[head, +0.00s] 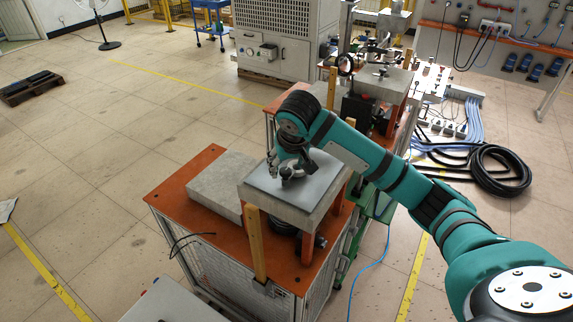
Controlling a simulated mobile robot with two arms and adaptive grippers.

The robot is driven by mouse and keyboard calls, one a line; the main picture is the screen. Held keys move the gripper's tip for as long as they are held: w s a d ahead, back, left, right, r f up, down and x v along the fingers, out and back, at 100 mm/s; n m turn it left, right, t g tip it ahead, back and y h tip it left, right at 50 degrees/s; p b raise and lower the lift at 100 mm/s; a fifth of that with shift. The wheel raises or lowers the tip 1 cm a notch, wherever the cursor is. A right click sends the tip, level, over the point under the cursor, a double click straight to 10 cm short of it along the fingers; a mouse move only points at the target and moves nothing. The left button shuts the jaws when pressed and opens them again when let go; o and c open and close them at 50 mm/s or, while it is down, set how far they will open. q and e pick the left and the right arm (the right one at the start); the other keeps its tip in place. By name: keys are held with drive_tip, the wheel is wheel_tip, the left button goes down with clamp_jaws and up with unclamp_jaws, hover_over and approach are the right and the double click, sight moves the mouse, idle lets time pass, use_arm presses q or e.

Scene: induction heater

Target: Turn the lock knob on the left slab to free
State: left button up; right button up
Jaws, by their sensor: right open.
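A raised pale slab (318,203) with a grey plate on top stands on the near cart, left of a similar slab (398,82) on the equipment behind. My right gripper (282,174) reaches in from the right and points down over the near slab's plate. It is open. A small dark and metallic shape sits at its fingertips; I cannot tell how much of it is a lock knob and how much is finger, nor whether they touch. The knob's turn position cannot be made out. A small knob (382,72) shows on top of the back slab. My left gripper is out of view.
A lower concrete block (216,187) lies on the cart's orange top (180,190), left of the raised slab. A wooden post (255,243) stands at the front. A blue cable (370,268) and a black coil (500,170) lie on the floor.

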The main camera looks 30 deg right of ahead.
sight(288, 172)
drive_tip(key=shift+x, duration=0.95)
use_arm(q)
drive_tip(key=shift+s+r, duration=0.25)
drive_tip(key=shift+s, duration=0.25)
use_arm(e)
drive_tip(key=shift+w+f, duration=0.25)
drive_tip(key=shift+f, duration=0.05)
drive_tip(key=shift+s, duration=0.1)
drive_tip(key=shift+c, duration=0.6)
clamp_jaws()
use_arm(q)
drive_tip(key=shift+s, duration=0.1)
